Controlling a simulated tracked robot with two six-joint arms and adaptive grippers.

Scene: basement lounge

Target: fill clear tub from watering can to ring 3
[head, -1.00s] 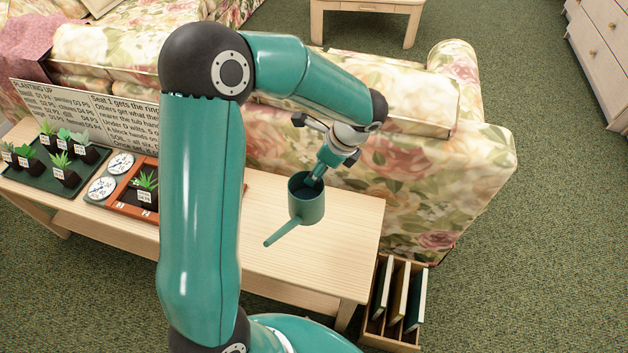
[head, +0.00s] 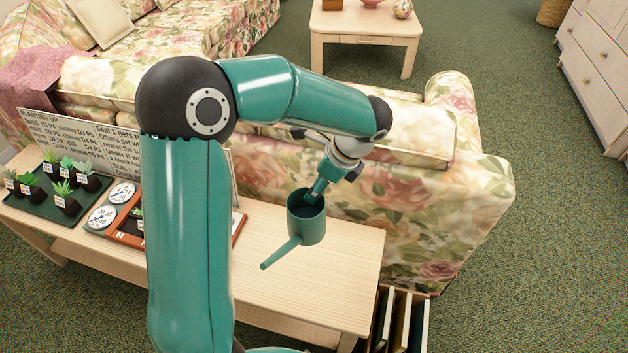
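The teal watering can (head: 307,228) hangs or stands over the right part of the light wood table (head: 330,285). Its dark opening faces up and its long spout points down-left toward the front. My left gripper (head: 328,180) is at the can's rear upper side, seemingly shut on it; the fingertips are hard to make out. Whether the can's base touches the table I cannot tell. I see no clear tub or rings; my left arm covers the middle of the table. My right gripper is not in view.
A dark green tray (head: 40,205) of labelled potted plants, two white dials (head: 102,217) and an orange-red tray (head: 127,232) are at left. A text board (head: 75,135) stands behind them. A floral sofa (head: 430,200) backs the table; a divided box (head: 400,320) stands at its right end.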

